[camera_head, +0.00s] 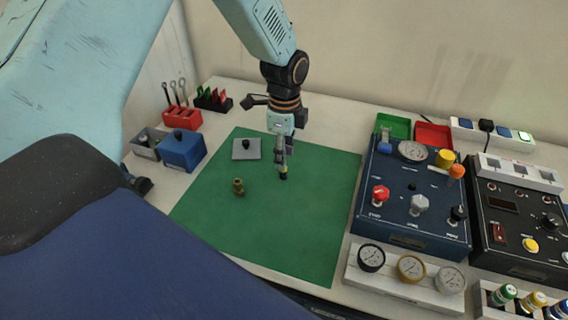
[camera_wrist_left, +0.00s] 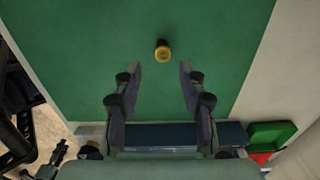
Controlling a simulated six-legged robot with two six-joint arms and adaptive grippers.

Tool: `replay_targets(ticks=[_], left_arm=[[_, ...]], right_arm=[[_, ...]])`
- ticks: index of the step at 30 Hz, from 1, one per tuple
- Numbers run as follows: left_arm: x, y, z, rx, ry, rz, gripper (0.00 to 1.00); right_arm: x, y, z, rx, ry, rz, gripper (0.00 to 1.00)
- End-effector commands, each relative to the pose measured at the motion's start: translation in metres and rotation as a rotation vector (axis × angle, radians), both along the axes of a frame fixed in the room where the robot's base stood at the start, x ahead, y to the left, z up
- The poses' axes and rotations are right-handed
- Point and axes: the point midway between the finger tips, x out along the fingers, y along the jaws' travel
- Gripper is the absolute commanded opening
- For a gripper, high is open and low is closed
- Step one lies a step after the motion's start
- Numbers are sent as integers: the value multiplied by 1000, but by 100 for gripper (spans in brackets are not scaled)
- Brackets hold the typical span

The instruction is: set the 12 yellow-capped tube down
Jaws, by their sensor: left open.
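The yellow-capped tube (camera_head: 283,174) is on the green mat (camera_head: 315,215), directly below my left gripper (camera_head: 283,152). It shows a yellow band and a dark part; its number cannot be read. In the left wrist view the tube (camera_wrist_left: 163,52) is seen nearly end-on, as a yellow ring with a dark piece. It lies just beyond the fingertips of my left gripper (camera_wrist_left: 160,72), with green visible between it and both fingers. The fingers are spread and empty. My right gripper does not show.
A brass fitting (camera_head: 238,187) and a grey plate with a black knob (camera_head: 246,149) are left of the tube. A blue panel (camera_head: 405,225) with knobs stands to the right, gauges (camera_head: 411,267) before it. The mat's front part is clear.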

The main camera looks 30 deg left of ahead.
Motion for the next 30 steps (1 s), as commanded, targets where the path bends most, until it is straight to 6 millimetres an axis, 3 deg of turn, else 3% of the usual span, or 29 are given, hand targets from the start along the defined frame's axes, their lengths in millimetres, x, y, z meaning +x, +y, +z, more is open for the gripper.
replay_targets(ticks=[6, 12, 24, 30], left_arm=[[1, 0, 44, 0, -3, 1, 41], [0, 0, 64, 0, 1, 1, 41], [-1, 0, 68, 0, 1, 1, 41], [-7, -4, 58, -6, 5, 32, 41]], right_arm=[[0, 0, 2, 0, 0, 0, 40], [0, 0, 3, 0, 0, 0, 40], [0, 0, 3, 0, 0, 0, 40], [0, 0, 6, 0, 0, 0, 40]])
